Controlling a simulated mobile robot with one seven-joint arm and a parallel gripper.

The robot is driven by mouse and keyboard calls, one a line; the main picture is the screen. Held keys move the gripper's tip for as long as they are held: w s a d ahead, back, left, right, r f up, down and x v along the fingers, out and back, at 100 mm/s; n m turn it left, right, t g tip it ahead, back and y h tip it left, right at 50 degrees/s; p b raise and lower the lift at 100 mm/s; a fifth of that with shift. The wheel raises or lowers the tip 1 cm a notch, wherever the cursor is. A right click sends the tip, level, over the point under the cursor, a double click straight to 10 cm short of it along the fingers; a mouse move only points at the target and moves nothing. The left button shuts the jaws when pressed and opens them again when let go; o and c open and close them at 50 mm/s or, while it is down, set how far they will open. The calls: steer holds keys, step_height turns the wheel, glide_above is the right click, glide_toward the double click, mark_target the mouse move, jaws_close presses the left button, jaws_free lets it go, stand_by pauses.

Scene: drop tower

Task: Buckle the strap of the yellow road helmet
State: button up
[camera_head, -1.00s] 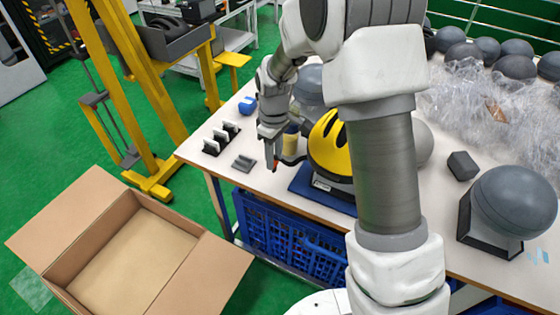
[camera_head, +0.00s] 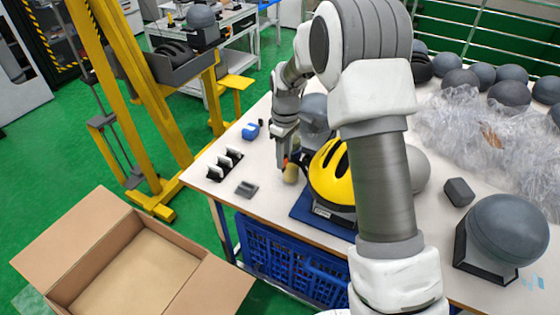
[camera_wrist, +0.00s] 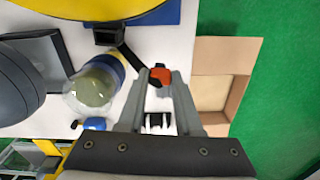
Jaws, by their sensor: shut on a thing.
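The yellow road helmet (camera_head: 329,178) with black vents sits on a stand on a blue mat (camera_head: 302,209) at the table's front edge. My arm hides its right part. In the wrist view the helmet's yellow shell (camera_wrist: 70,8) fills the top. A black buckle piece (camera_wrist: 107,35) hangs at its edge, and a dark strap (camera_wrist: 132,62) runs from there towards my gripper. My gripper (camera_wrist: 160,78) is shut on a red buckle piece (camera_wrist: 160,74). In the head view my gripper (camera_head: 285,160) is left of the helmet, with the red piece at its tips. The two buckle pieces are apart.
A yellowish container (camera_head: 291,173) stands close beside my gripper. A blue object (camera_head: 251,131), a black rack (camera_head: 224,163) and a grey block (camera_head: 246,189) lie left. Grey domes and clear plastic wrap (camera_head: 475,135) fill the right. An open carton (camera_head: 135,265) is on the floor.

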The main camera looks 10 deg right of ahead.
steer(key=shift+w+d+r+p, duration=0.55)
steer(key=shift+d+r, duration=0.15)
steer(key=shift+d, duration=0.5)
steer(key=shift+w+d+r+p, duration=0.45)
steer(key=shift+d+r, duration=0.25)
steer(key=shift+d, duration=0.5)
steer(key=shift+w+d+r+p, duration=0.45)
steer(key=shift+d+r+p, duration=0.2)
steer(key=shift+d, duration=0.55)
steer(key=shift+f+b, duration=0.45)
steer(key=shift+f, duration=0.1)
steer(key=shift+f+b, duration=0.7)
steer(key=shift+f, duration=0.4)
steer(key=shift+f, duration=0.2)
steer(key=o, duration=1)
steer(key=shift+o, duration=0.2)
